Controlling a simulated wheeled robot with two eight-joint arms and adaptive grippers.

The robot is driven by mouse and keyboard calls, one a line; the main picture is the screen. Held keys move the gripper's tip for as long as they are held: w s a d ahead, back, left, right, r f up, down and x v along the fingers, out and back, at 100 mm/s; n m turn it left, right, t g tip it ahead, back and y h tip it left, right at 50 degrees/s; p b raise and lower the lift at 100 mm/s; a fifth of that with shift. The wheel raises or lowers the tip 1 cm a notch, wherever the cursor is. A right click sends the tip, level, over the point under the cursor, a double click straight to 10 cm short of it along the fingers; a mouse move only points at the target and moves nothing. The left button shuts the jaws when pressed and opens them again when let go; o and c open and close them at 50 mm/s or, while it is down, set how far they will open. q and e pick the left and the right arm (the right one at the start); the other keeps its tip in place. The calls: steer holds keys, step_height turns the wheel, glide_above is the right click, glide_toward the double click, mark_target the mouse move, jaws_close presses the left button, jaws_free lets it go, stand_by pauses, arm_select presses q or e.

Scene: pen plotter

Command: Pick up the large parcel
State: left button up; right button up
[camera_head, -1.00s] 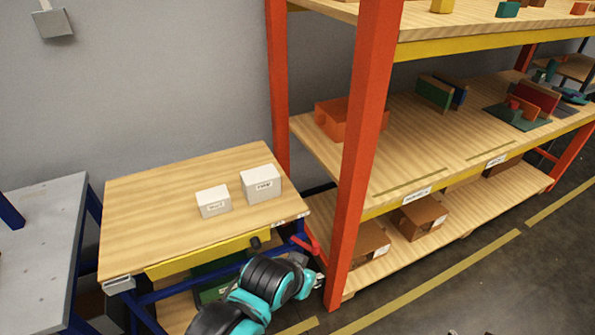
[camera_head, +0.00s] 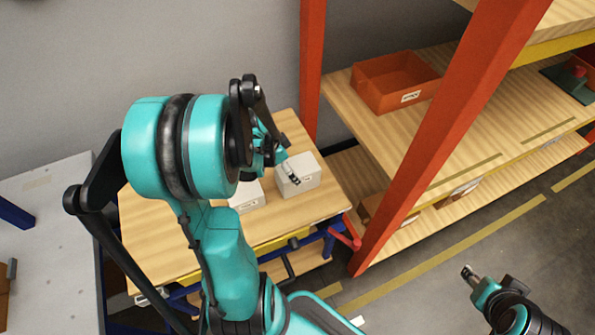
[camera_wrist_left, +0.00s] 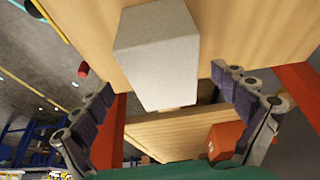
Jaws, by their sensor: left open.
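The large parcel (camera_head: 298,178) is a white box on the wooden table, near its right side. The smaller white parcel (camera_head: 246,197) sits to its left, partly covered by my left arm. My left gripper (camera_head: 286,167) is open at the large parcel, with one finger showing in front of it. In the left wrist view the white parcel (camera_wrist_left: 158,58) lies between the two spread fingers (camera_wrist_left: 163,80), with gaps on both sides. My right gripper (camera_head: 469,273) is at the lower right, away from the table; its jaw state is unclear.
The wooden table (camera_head: 150,230) stands beside a shelf with an orange upright (camera_head: 455,120). An orange bin (camera_head: 395,82) sits on the shelf's middle level. A grey table (camera_head: 45,205) stands at the left. The floor at the right is open.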

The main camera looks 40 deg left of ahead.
arm_select(q)
steer(key=shift+a+f, duration=0.2)
steer(key=shift+a, duration=0.25)
steer(key=shift+w+f, duration=0.1)
steer(key=shift+f, duration=0.3)
steer(key=shift+b+x, duration=0.7)
steer(key=shift+x, duration=0.25)
steer(key=b+x, duration=0.1)
steer(key=x, duration=0.2)
steer(key=b+x, duration=0.1)
steer(key=x, duration=0.1)
steer(key=shift+d+b, duration=0.3)
steer(key=shift+r, duration=0.1)
steer(key=c, duration=1.6)
